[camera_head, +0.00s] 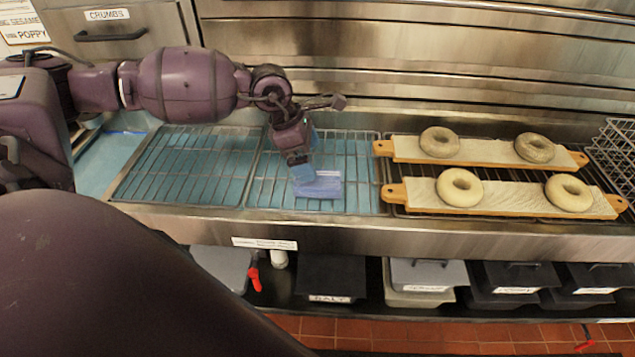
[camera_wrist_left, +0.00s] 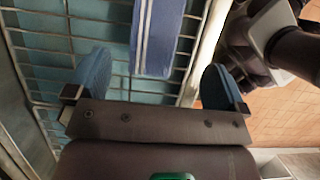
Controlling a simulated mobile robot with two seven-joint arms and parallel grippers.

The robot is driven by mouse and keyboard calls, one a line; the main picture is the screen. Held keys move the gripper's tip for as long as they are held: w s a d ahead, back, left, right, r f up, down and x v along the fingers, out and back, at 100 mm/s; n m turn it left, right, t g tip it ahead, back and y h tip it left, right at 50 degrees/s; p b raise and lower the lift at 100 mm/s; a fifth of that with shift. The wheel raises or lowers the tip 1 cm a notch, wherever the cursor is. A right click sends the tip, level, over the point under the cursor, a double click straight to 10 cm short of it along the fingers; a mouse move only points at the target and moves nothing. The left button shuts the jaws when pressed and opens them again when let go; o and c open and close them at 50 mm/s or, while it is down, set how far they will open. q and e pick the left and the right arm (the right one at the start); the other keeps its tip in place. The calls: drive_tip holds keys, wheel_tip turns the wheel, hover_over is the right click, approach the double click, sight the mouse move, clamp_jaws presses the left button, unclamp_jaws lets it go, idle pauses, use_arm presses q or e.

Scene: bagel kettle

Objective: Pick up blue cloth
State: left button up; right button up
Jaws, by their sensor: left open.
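The blue cloth (camera_head: 320,185) lies folded on a wire rack over the blue counter tray, near its front edge. It also shows in the left wrist view (camera_wrist_left: 158,35) as a blue strip with white stripes, beyond and between my fingers. My left gripper (camera_head: 300,172) points down just above the cloth's left side in the head view. In the left wrist view its two blue fingertips (camera_wrist_left: 155,85) are wide apart with nothing between them. Whether a finger touches the cloth cannot be told. My right gripper is not clearly in view.
Two wooden boards, a rear one (camera_head: 480,152) and a front one (camera_head: 510,196), each carry two bagels to the right. A wire basket (camera_head: 617,150) stands at the far right. Lidded bins (camera_head: 430,275) sit below the counter. The left wire rack (camera_head: 185,170) is empty.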

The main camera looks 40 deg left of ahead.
sight(320, 178)
use_arm(q)
drive_tip(key=shift+a+x, duration=0.1)
drive_tip(key=shift+x, duration=1.9)
drive_tip(key=shift+a+x, duration=0.15)
drive_tip(key=shift+x, duration=1.85)
drive_tip(key=shift+w, duration=0.15)
drive_tip(key=shift+f, duration=0.2)
drive_tip(key=c, duration=1)
wheel_tip(320, 178, up, 20)
drive_tip(key=shift+r, duration=0.2)
